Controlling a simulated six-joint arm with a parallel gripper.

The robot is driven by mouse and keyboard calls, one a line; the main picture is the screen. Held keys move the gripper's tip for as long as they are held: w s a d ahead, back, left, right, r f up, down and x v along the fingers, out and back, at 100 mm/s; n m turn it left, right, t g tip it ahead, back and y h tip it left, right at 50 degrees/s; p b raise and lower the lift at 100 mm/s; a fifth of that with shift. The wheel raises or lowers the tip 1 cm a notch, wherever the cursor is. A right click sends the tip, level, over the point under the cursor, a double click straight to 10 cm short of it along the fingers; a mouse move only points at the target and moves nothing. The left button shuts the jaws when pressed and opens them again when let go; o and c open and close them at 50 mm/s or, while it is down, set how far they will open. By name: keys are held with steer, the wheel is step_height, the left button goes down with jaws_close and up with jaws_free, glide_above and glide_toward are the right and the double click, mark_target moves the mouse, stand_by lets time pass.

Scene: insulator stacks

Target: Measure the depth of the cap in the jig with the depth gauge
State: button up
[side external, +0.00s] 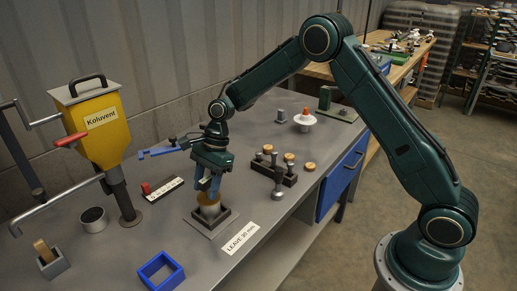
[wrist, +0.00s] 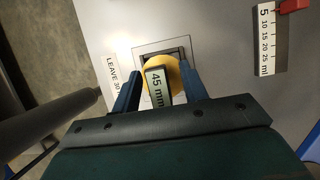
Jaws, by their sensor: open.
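The jig (side external: 226,213) is a dark square frame on the grey bench, with a pale cylindrical cap (side external: 207,213) in it. A yellow round-topped piece, apparently the depth gauge (side external: 209,198), stands on the cap. In the wrist view the gauge's yellow top (wrist: 152,65) carries a plate reading "45 mm" and covers most of the jig (wrist: 178,44). My gripper (side external: 208,187) points down over it, and its two blue fingers (wrist: 162,74) are open on either side of the yellow top. The cap's inside is hidden.
A "LEAVE 30 mm" label (side external: 241,238) lies beside the jig. A blue square frame (side external: 161,272), a scale strip with red slider (side external: 162,189) and a yellow "Koluvent" hopper (side external: 97,125) stand left.

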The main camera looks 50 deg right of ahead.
steer(key=v, duration=1.2)
steer(key=shift+d+r, duration=0.15)
steer(key=shift+r, duration=0.1)
steer(key=s+d+r+n+t+h, duration=0.1)
steer(key=s+r+n+t+h, duration=0.15)
steer(key=s+r+n, duration=1.1)
steer(key=s+d+f+n+t+h, duration=0.1)
steer(key=s+d+n, duration=0.1)
steer(key=s, duration=0.8)
steer(key=s+d+f+n+t+h, duration=0.1)
steer(key=s+d+f+n+t, duration=0.1)
steer(key=s, duration=0.7)
steer(key=shift+s+d+f, duration=0.2)
steer(key=shift+s+f, duration=0.05)
steer(key=shift+s, duration=0.1)
